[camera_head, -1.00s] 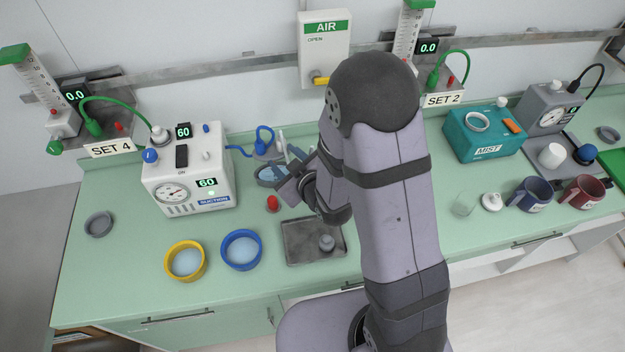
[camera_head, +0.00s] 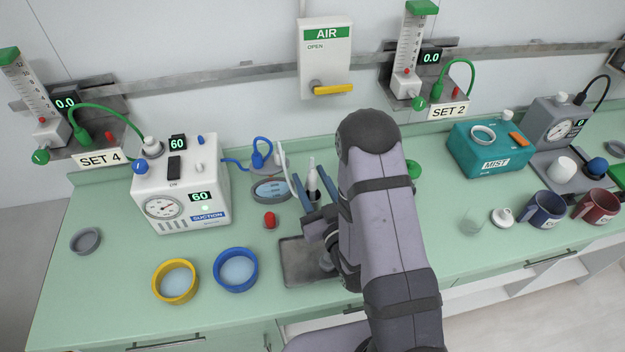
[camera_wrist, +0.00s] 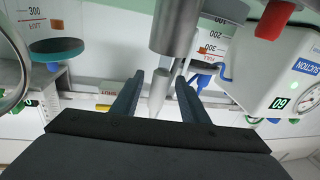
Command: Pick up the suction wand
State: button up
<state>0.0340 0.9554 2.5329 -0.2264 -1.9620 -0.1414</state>
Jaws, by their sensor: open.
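A slim, pale pointed piece (camera_head: 312,168) that looks like the suction wand stands upright at the back of the counter, in the head view. In the wrist view a pale tapered tip (camera_wrist: 158,95) shows between my fingers, beneath a wide grey cylinder (camera_wrist: 175,32). My gripper (camera_head: 309,182) is open, with its two blue fingers on either side of the upright piece. In the wrist view my gripper (camera_wrist: 160,82) has visible gaps beside the tip. I cannot tell how deep the wand sits between the fingers. My arm hides the area just right of it.
The white suction unit (camera_head: 180,190) stands left, with a blue hose (camera_head: 240,164). A red-capped item (camera_head: 270,221), grey tray (camera_head: 292,262), blue ring dish (camera_head: 236,288) and yellow ring dish (camera_head: 157,291) lie nearer. The teal mist box (camera_head: 485,160) and mugs stand right.

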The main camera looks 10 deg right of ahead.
jog(key=shift+s+d+f+m+g+p, duration=0.25)
jog(key=shift+s+f+m, duration=0.25)
jog(key=shift+s+f, duration=0.25)
jog(key=shift+w+a+r+p, duration=0.15)
jog(key=shift+w+p, duration=0.3)
jog(key=shift+w, duration=0.25)
jog(key=shift+w+a+r+p, duration=0.15)
jog(key=shift+w+p, duration=0.25)
jog(key=shift+w, duration=0.3)
jog(key=shift+w+a+f+p, duration=0.1)
jog(key=shift+w+p, duration=0.1)
jog(key=shift+w, duration=0.35)
jog(key=shift+w+a+f+p, duration=0.1)
jog(key=shift+w+p, duration=0.1)
jog(key=shift+w, duration=0.35)
grip_shut()
